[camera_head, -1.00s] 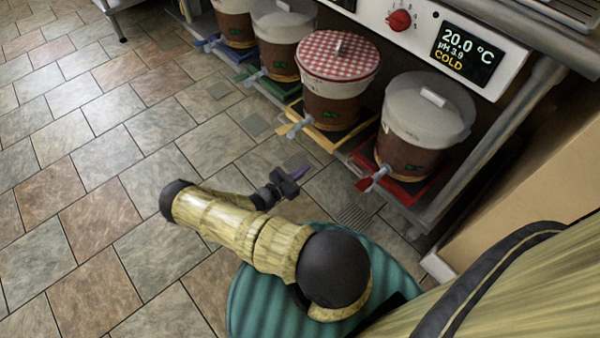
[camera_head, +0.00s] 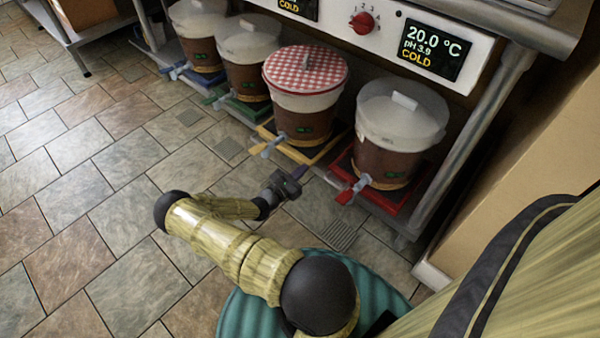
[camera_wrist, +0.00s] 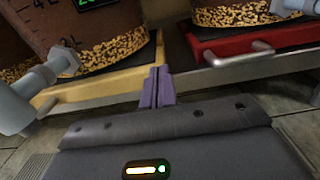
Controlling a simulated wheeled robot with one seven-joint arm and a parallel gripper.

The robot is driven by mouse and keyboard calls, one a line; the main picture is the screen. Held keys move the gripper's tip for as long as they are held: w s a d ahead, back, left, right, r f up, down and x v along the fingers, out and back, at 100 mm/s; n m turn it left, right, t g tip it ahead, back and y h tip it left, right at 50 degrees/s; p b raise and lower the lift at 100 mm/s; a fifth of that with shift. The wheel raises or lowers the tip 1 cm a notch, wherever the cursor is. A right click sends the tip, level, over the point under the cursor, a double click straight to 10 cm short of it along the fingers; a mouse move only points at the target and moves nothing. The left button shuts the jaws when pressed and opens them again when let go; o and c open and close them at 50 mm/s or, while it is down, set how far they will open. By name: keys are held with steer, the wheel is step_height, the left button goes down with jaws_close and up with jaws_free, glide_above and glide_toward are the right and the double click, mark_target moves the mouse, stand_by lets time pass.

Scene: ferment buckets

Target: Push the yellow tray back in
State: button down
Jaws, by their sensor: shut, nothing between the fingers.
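The yellow tray (camera_head: 268,135) is on the low shelf under the bucket with the red checked lid (camera_head: 305,75). It also shows at the left of the wrist view (camera_wrist: 100,88), with a handle on its front and a bucket with a grey tap (camera_wrist: 42,76) on it. My gripper (camera_head: 299,172) is low in front of the shelf, between the yellow and red trays. Its purple fingers (camera_wrist: 157,88) are shut and empty, just right of the yellow tray in the wrist view. I cannot tell if they touch anything.
A red tray (camera_head: 398,196) with a grey-lidded bucket (camera_head: 402,110) stands to the right, its tap (camera_head: 352,188) sticking forward. Green (camera_head: 240,107) and blue trays with buckets stand to the left. The tiled floor (camera_head: 90,190) in front is clear.

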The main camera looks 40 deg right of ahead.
mark_target(311, 162)
steer(key=shift+w+d+r+p, duration=0.1)
steer(key=shift+d+p, duration=0.5)
steer(key=shift+d, duration=0.75)
steer(key=shift+w+d+r+p, duration=0.1)
steer(key=shift+d+p, duration=0.45)
steer(key=shift+d, duration=0.75)
steer(key=shift+f, duration=0.1)
steer(key=shift+w, duration=0.1)
steer(key=shift+a, duration=0.1)
steer(key=s+a+p, duration=0.1)
steer(key=a+p, duration=0.3)
steer(key=a, duration=1)
steer(key=shift+s+a+p, duration=0.3)
steer(key=shift+p, duration=0.1)
steer(key=shift+f, duration=0.1)
